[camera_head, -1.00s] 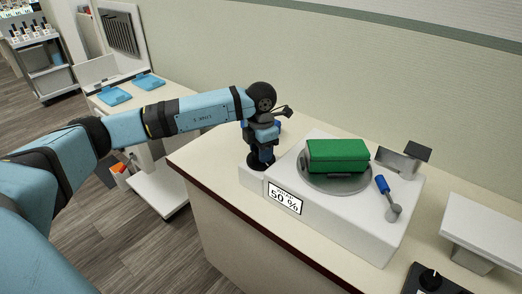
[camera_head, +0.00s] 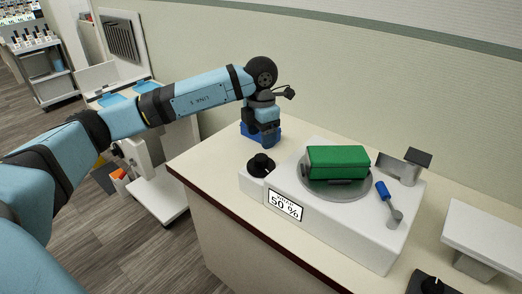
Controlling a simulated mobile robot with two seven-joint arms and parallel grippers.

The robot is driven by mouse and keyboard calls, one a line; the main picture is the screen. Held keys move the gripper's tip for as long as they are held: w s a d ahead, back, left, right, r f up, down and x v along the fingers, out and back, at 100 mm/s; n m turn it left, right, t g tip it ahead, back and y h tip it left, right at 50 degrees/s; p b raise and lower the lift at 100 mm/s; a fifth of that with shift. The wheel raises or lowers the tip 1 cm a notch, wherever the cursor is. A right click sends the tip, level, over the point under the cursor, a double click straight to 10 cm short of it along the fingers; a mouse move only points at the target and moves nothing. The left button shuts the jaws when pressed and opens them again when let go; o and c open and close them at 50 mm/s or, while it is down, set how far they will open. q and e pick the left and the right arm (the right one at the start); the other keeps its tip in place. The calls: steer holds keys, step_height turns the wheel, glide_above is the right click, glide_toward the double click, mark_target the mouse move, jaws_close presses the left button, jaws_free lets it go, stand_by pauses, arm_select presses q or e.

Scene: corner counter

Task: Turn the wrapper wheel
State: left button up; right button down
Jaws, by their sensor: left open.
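The wrapper is a white machine (camera_head: 340,222) on the counter, with a "50 %" sign (camera_head: 284,204) on its front. A round grey turntable (camera_head: 352,192) on top bears a green box (camera_head: 338,161). A black knob (camera_head: 261,166) sits on the machine's left end. A small crank with a blue handle (camera_head: 383,191) is at its right. Which part is the wheel, I cannot tell. My left gripper (camera_head: 262,123) is open, pointing down behind and above the black knob, apart from it. Its fingertips are hard to make out against a dark blue thing (camera_head: 248,133) there.
A grey bracket (camera_head: 404,166) stands at the machine's back right. A white raised plate (camera_head: 486,232) and a second black knob (camera_head: 432,285) are at the right. The wall runs close behind the counter (camera_head: 221,158). The counter's left part is clear.

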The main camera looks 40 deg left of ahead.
mark_target(261, 157)
arm_select(q)
step_height(261, 157, up, 6)
stand_by(0.7)
